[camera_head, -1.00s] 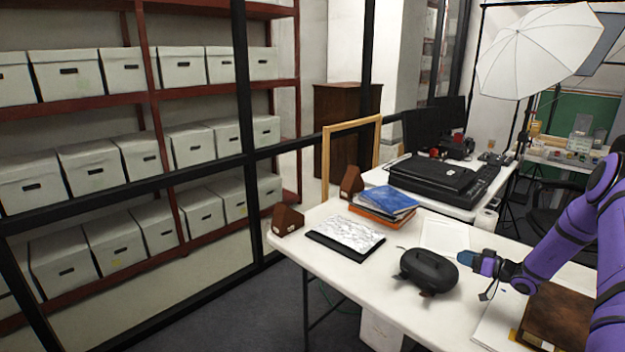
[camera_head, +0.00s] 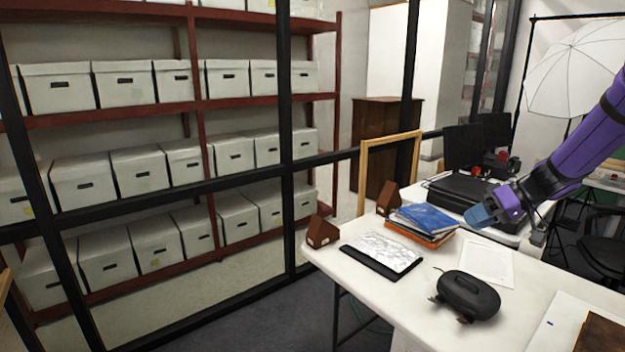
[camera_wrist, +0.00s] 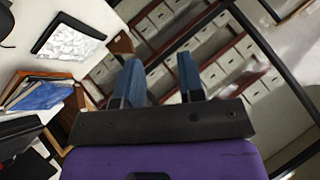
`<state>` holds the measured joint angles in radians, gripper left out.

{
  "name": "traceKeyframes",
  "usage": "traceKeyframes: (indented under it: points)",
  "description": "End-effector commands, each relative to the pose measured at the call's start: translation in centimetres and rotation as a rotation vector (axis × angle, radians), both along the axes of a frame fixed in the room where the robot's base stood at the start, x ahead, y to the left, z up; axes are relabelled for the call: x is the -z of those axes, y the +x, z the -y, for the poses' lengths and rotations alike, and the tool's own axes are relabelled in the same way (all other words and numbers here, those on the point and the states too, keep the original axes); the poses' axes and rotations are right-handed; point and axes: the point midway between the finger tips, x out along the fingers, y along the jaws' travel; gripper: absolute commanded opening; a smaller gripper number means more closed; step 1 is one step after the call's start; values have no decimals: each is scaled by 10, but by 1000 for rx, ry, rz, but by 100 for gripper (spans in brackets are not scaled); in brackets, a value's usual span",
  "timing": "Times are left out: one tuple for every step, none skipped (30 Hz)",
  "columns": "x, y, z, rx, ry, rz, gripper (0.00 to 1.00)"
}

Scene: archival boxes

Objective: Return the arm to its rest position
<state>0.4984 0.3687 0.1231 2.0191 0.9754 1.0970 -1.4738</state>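My purple arm reaches in from the right in the head view. My gripper (camera_head: 481,214), with blue fingers, is in the air above the white table (camera_head: 440,325), to the right of the blue and orange folders. In the wrist view the two blue fingers of my gripper (camera_wrist: 160,80) stand apart with nothing between them, so it is open and empty. Beyond the fingers the wrist view shows the shelves of boxes.
A black case (camera_head: 468,296), a foil-covered sheet (camera_head: 385,250), a stack of folders (camera_head: 424,222) and a paper (camera_head: 487,262) lie on the table. Brown wedges (camera_head: 322,232) stand at its far left. Shelves of archival boxes (camera_head: 138,174) stand behind a black frame (camera_head: 287,130).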

Motion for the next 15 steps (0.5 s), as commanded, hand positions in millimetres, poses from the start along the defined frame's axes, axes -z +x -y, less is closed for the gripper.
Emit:
traceKeyframes:
  points:
    - [-13, -11, -11, -6, -32, -18, 36]
    - [-19, -18, -16, -5, -51, -34, 36]
    - [-27, -27, -22, -5, -76, -53, 36]
    - [-33, -35, -27, -2, -96, -66, 36]
    - [-39, -42, -31, 2, -115, -79, 36]
    - [-46, -51, -37, 8, -141, -96, 36]
    - [-51, -59, -41, 13, -161, -107, 36]
    - [-55, -66, -45, 18, -181, -118, 36]
    - [-62, -76, -50, 26, -207, -131, 36]
    - [-67, -84, -53, 34, -226, -139, 36]
    - [-71, -92, -57, 41, -245, -148, 36]
    - [-77, -102, -61, 55, -272, -158, 36]
    - [-81, -110, -64, 65, -291, -164, 36]
    - [-85, -117, -66, 76, -310, -169, 36]
    - [-90, -128, -69, 91, -335, -175, 36]
